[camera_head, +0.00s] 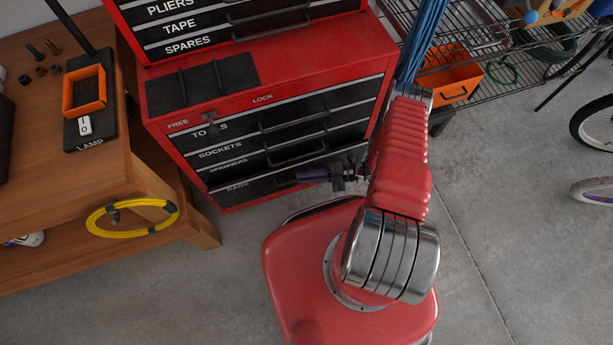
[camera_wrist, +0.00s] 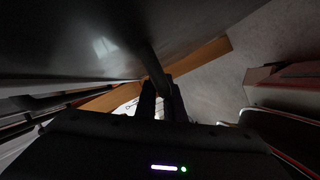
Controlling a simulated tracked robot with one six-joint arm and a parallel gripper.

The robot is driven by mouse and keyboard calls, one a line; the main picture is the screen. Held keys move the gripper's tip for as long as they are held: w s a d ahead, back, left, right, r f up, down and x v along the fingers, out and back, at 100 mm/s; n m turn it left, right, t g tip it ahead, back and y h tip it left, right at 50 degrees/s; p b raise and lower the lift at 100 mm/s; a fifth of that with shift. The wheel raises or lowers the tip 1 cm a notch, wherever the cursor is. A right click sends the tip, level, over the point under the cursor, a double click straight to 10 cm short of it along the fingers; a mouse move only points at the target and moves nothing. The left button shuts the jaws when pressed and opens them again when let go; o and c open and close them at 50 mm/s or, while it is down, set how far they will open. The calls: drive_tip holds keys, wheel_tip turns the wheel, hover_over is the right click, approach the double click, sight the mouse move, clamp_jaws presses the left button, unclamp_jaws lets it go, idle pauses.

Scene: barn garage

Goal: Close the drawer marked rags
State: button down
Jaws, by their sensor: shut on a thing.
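The drawer marked rags (camera_head: 237,187) is the lowest drawer of the red tool chest (camera_head: 165,155). Its dark front looks nearly in line with the drawers above; I cannot tell how far it stands out. My gripper (camera_head: 338,175) is at the right part of this drawer front, at handle height. In the wrist view my gripper (camera_wrist: 163,98) has its two dark fingers around a dark bar, the drawer handle (camera_wrist: 152,62), and is shut on it. A large dark surface fills the top left there. My arm hides the chest's lower right corner in the head view.
Above are drawers marked spanners, sockets and tools (camera_head: 215,130), shut. A wooden workbench (camera_head: 50,190) with a yellow cable coil (camera_head: 130,218) stands left. A wire shelf (camera_head: 475,40) with an orange bin (camera_head: 448,78) is behind right.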

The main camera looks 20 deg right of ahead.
sight(307, 167)
drive_tip(key=shift+f, duration=0.15)
drive_tip(key=shift+w, duration=2.1)
drive_tip(key=c, duration=2.2)
unclamp_jaws()
drive_tip(key=shift+o, duration=0.2)
drive_tip(key=v, duration=1.4)
drive_tip(key=shift+a, duration=0.15)
